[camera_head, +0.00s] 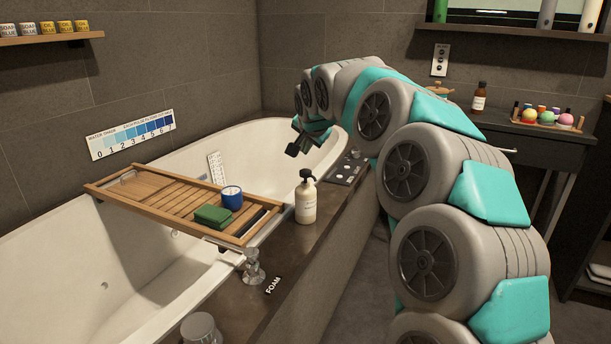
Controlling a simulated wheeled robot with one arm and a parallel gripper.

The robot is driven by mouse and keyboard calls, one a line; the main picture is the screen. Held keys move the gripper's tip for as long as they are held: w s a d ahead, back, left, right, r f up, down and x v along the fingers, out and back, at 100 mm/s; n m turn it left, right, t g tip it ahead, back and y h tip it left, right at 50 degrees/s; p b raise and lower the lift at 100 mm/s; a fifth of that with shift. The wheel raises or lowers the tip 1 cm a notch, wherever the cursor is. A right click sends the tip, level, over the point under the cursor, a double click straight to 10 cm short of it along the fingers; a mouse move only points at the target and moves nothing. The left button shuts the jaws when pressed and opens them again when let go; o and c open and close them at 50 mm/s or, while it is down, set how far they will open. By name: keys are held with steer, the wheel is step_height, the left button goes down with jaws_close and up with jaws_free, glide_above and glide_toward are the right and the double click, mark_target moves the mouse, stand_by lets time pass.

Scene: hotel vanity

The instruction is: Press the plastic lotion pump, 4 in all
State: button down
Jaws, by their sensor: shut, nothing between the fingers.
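The plastic lotion pump (306,202) is a cream bottle with a black pump head and a label too small to read. It stands upright on the dark ledge along the tub's near side. My gripper (293,151) is dark and shut, with nothing in it. In the picture it shows above and slightly left of the pump head, apart from it and apparently farther back, over the tub. My arm curves in from the right side of the view.
A wooden tray (150,203) lies across the bathtub (90,262), holding a green block (213,217) and a blue cup (232,198). A metal tap (253,267) and a control panel (347,168) are on the ledge (245,300). Several coloured balls sit on the vanity (540,138).

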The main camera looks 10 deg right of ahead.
mark_target(304, 169)
steer(key=shift+f+b, duration=0.9)
steer(key=shift+f, duration=0.65)
stand_by(0.8)
steer(key=shift+f+b, duration=0.4)
steer(key=shift+f+b, duration=0.55)
steer(key=shift+f, duration=0.25)
stand_by(1.0)
steer(key=shift+r, duration=0.1)
steer(key=shift+r+p, duration=0.45)
steer(key=shift+r, duration=0.65)
steer(key=shift+r, duration=0.15)
steer(key=shift+r+p, duration=1)
steer(key=shift+r, duration=1.4)
